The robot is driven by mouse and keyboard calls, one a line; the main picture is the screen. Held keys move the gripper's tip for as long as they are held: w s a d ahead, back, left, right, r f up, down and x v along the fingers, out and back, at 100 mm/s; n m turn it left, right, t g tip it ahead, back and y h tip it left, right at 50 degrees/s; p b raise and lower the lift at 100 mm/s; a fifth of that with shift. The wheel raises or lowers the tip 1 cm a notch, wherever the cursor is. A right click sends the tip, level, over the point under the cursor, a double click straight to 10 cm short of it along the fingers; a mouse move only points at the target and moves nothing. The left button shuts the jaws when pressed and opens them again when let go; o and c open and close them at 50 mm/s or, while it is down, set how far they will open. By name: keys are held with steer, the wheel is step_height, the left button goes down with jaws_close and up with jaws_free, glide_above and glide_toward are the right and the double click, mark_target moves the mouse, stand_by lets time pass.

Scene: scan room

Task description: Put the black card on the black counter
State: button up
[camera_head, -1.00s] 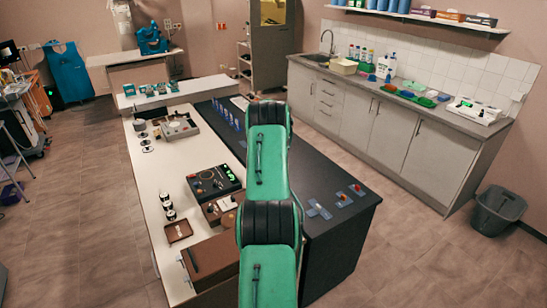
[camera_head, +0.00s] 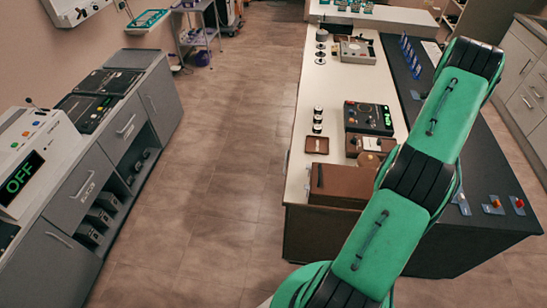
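The black counter (camera_head: 487,155) is the dark top along the right side of the central island, partly hidden behind my green arm. I cannot make out a black card in this view. My arm rises from the bottom centre to the upper right, across the island. My gripper does not show, so I cannot see whether it holds anything.
The white worktop (camera_head: 318,96) adjoins the black counter and bears a brown box (camera_head: 340,184), a black control panel (camera_head: 368,118) and a small tray (camera_head: 317,145). A grey cabinet (camera_head: 84,185) stands at left. The floor (camera_head: 213,170) between is clear.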

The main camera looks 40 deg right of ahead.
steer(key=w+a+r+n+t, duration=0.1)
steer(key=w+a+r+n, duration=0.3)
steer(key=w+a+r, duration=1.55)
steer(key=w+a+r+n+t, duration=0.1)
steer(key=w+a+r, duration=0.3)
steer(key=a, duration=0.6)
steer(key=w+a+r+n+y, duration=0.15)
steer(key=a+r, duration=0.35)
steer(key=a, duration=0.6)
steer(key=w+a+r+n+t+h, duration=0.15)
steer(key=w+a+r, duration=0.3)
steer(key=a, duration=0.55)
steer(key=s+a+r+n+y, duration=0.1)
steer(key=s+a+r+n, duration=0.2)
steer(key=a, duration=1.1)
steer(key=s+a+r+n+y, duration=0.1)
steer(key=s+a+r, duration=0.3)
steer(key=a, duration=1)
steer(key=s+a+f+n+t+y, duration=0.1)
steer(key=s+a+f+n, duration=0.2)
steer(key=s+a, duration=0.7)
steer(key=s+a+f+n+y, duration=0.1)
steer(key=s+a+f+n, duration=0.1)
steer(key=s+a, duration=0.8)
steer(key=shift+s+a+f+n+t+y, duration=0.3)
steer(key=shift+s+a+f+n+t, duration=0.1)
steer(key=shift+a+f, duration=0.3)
